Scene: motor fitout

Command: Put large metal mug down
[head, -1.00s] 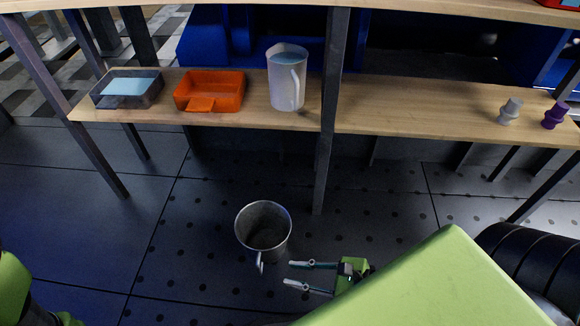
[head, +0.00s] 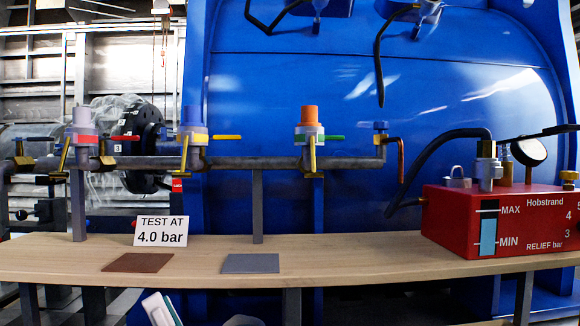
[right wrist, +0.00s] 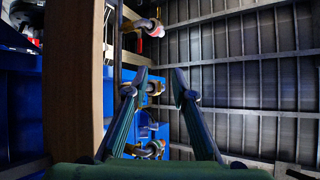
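The large metal mug cannot be made out in either current view. My right gripper shows in the right wrist view (right wrist: 160,80), its two fingers apart with nothing between them, pointing up toward the ceiling beside the wooden bench edge. In the head view a white and green finger of it (head: 160,309) rises at the bottom edge, in front of the bench. A small grey rounded shape (head: 243,321) is cut off at the bottom edge; I cannot tell what it is. My left gripper is not in view.
The wooden bench top (head: 340,262) carries a brown mat (head: 137,262), a grey mat (head: 250,263), a test sign (head: 161,231) and a red relief unit (head: 500,218). A pipe with several valves (head: 250,162) runs above it. Bare wood lies between the grey mat and red unit.

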